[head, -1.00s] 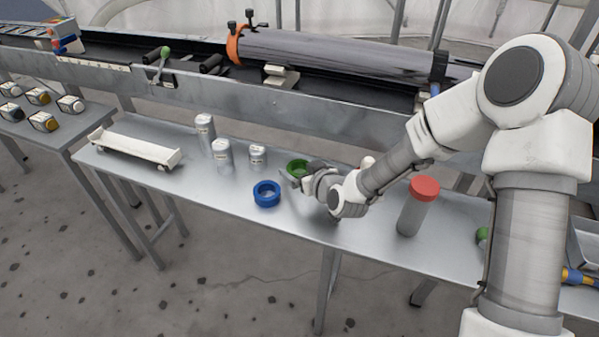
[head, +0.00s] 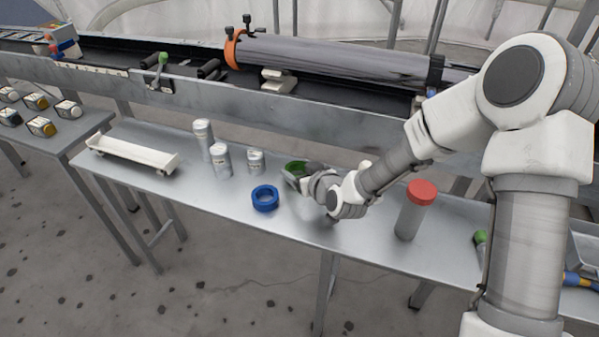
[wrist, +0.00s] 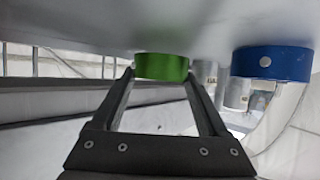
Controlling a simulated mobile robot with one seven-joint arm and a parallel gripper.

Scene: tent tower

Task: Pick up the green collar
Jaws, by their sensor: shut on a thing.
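The green collar (head: 294,170) is a short green ring on the metal table, partly hidden by my gripper (head: 297,176) in the head view. In the wrist view the green collar (wrist: 161,67) sits between the tips of my two fingers (wrist: 160,72). The fingers touch it on both sides, and my gripper is shut on it. In the wrist view the collar appears against the table surface; I cannot tell whether it is lifted clear.
A blue collar (head: 265,198) lies close by, also in the wrist view (wrist: 272,63). Silver cans (head: 221,160) and a white tray (head: 131,152) stand to the left. A red-capped cylinder (head: 414,211) stands right of my gripper. The table front between them is clear.

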